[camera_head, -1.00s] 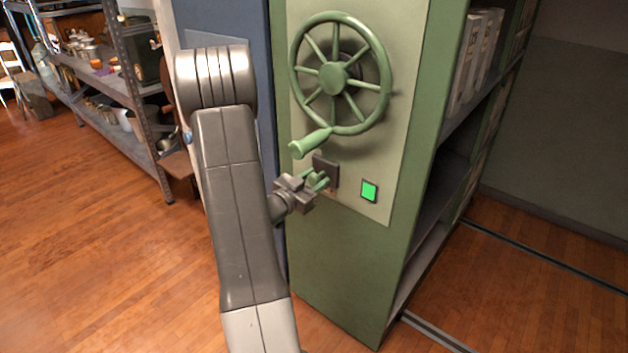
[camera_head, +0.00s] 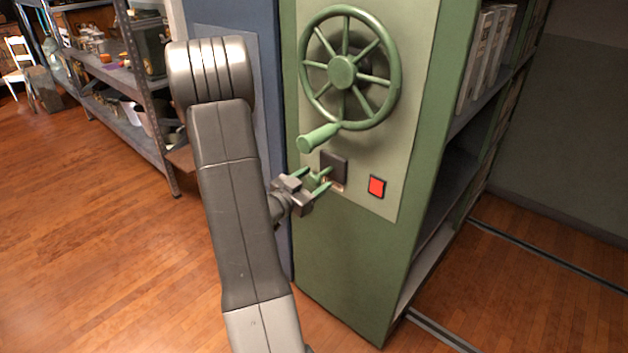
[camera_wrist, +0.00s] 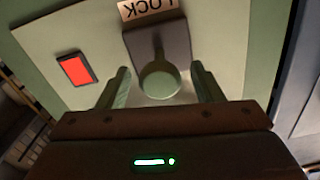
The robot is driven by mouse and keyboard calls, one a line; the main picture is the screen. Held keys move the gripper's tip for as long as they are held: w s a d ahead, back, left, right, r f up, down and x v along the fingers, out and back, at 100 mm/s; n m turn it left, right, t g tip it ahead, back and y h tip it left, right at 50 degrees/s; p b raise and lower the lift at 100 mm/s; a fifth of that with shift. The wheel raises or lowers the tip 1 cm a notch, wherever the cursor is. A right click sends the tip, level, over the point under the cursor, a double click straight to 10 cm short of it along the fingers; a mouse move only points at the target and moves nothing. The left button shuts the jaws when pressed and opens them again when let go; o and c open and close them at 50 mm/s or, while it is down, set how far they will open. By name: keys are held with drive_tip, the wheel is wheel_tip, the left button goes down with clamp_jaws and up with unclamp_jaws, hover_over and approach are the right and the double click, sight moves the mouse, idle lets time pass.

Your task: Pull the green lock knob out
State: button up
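The green lock knob (camera_wrist: 160,82) has a round end and a stem running to a dark square plate (camera_wrist: 158,45) in the wrist view. An upside-down LOCK label (camera_wrist: 152,9) is beside the plate. My gripper (camera_wrist: 162,84) is open, with one green finger on each side of the knob and visible gaps between them. In the head view my gripper (camera_head: 313,180) is at the dark plate (camera_head: 334,165), below the handwheel; the knob is small there and partly mixed with the fingers. The square indicator light (camera_head: 377,187) is red, also in the wrist view (camera_wrist: 75,69).
A green handwheel (camera_head: 348,70) with a handle (camera_head: 318,138) sits just above my gripper on the green cabinet (camera_head: 350,268). Open cabinet shelves are at the right. A metal shelf unit (camera_head: 150,100) stands at the back left. Wooden floor is clear at the left.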

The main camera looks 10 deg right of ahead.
drive_tip(key=v, duration=1.3)
drive_tip(key=shift+s+a+p, duration=0.2)
drive_tip(key=shift+a+p, duration=0.05)
drive_tip(key=shift+p, duration=0.05)
idle(0.3)
drive_tip(key=x, duration=1.4)
